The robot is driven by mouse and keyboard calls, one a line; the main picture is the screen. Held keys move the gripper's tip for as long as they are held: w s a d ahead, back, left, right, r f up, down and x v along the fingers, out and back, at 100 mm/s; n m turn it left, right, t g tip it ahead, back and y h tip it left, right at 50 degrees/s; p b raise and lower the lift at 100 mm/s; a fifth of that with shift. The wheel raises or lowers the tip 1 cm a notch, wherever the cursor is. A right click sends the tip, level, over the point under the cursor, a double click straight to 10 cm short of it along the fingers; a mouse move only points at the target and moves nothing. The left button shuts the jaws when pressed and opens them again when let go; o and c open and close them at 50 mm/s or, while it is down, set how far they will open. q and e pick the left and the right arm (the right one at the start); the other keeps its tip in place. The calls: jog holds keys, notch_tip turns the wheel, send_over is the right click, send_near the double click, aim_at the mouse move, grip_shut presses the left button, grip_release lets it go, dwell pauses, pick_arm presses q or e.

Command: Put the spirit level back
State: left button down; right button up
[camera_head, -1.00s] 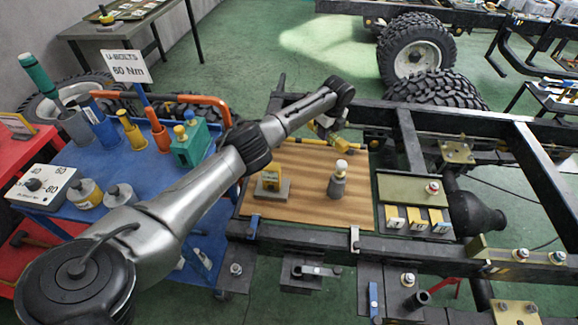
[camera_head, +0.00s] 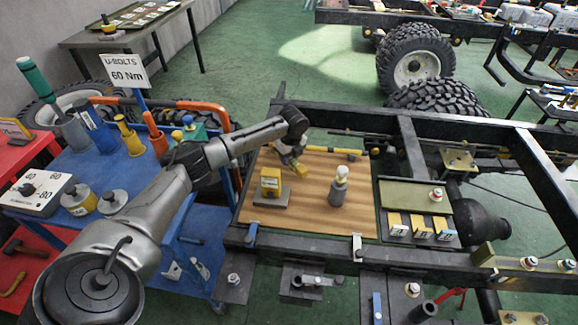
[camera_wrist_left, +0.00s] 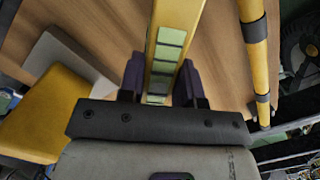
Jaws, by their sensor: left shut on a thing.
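My left gripper (camera_head: 293,162) is over the back part of the wooden board (camera_head: 310,215). In the left wrist view its dark fingers (camera_wrist_left: 160,85) are shut on a yellow bar with a row of greenish windows, which I take as the spirit level (camera_wrist_left: 178,22). The bar shows only as a small yellow piece (camera_head: 301,170) in the head view. Whether it touches the board I cannot tell. A yellow block (camera_head: 270,180) on a grey base stands close to the gripper, on its near left side. My right gripper is not in view.
A yellow bar with black bands (camera_head: 335,150) lies along the board's back edge. A grey cylinder with a pale top (camera_head: 338,190) stands right of the gripper. An olive tray (camera_head: 410,193) lies right of the board. A blue cart (camera_head: 75,165) holds tools at left.

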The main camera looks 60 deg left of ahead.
aim_at(289, 171)
pick_arm(q)
notch_tip(289, 171, down, 3)
jog(key=shift+f+b, duration=0.1)
jog(key=shift+b, duration=0.65)
jog(key=shift+f, duration=0.35)
jog(key=c, duration=0.8)
grip_release()
jog(key=shift+f, duration=0.1)
jog(key=r+p, duration=0.1)
jog(key=r, duration=0.3)
jog(key=d+r+p, duration=0.1)
jog(key=r, duration=0.3)
jog(key=r+p, duration=0.2)
jog(key=r, duration=0.2)
jog(key=shift+w+d+r, duration=0.1)
jog(key=shift+d, duration=0.1)
